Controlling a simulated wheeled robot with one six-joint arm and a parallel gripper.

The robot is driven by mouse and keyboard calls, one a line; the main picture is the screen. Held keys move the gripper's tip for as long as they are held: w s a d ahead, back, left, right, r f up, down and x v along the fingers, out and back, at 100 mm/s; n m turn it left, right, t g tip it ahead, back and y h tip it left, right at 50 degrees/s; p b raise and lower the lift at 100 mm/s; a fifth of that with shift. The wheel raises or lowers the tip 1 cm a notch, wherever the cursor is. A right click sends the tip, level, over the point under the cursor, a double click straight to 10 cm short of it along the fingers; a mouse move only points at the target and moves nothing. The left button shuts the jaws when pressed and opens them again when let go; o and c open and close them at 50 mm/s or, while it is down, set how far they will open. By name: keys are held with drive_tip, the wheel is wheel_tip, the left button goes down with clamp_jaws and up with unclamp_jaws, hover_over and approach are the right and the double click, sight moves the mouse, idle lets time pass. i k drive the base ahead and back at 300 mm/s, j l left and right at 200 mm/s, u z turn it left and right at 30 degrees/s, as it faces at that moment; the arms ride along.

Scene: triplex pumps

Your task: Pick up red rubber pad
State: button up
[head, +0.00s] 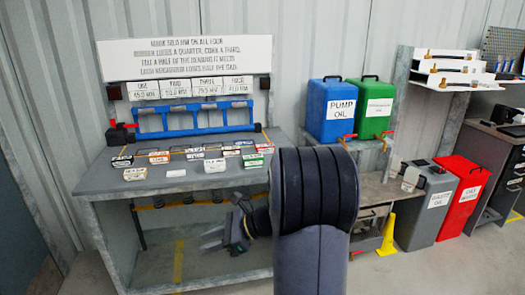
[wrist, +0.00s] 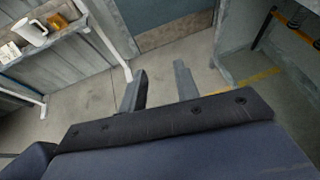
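Several small labelled pads lie on the grey bench top (head: 100,184) in the head view. One with a reddish edge (head: 159,157) lies left of the middle, and another with a reddish edge (head: 265,148) lies near the right end. They are too small to tell which is the red rubber pad. My gripper (head: 212,240) is in front of the bench, below its top and away from the pads. In the wrist view my gripper (wrist: 160,88) has its two fingers apart with nothing between them. No pad shows in the wrist view.
A blue rack (head: 180,121) stands at the bench's back under a white sign (head: 185,57). To the right are a blue pump oil container (head: 332,108), a green container (head: 374,108), a grey bin (head: 427,207) and a red bin (head: 459,195). A white jug (wrist: 30,32) stands on a shelf.

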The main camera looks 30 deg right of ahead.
sight(267, 147)
drive_tip(key=i+l, duration=0.2)
drive_tip(key=l, duration=0.25)
drive_tip(key=i+l+u, duration=0.1)
drive_tip(key=l, duration=0.35)
drive_tip(key=i+l+u, duration=0.1)
drive_tip(key=l, duration=0.4)
drive_tip(key=i+l, duration=0.25)
drive_tip(key=l, duration=0.2)
drive_tip(key=i+l+u, duration=0.1)
drive_tip(key=l, duration=0.4)
drive_tip(key=i+l, duration=0.2)
drive_tip(key=l, duration=0.3)
drive_tip(key=i+l+u, duration=0.1)
drive_tip(key=l, duration=0.35)
drive_tip(key=i+l+u, duration=0.1)
drive_tip(key=l, duration=0.4)
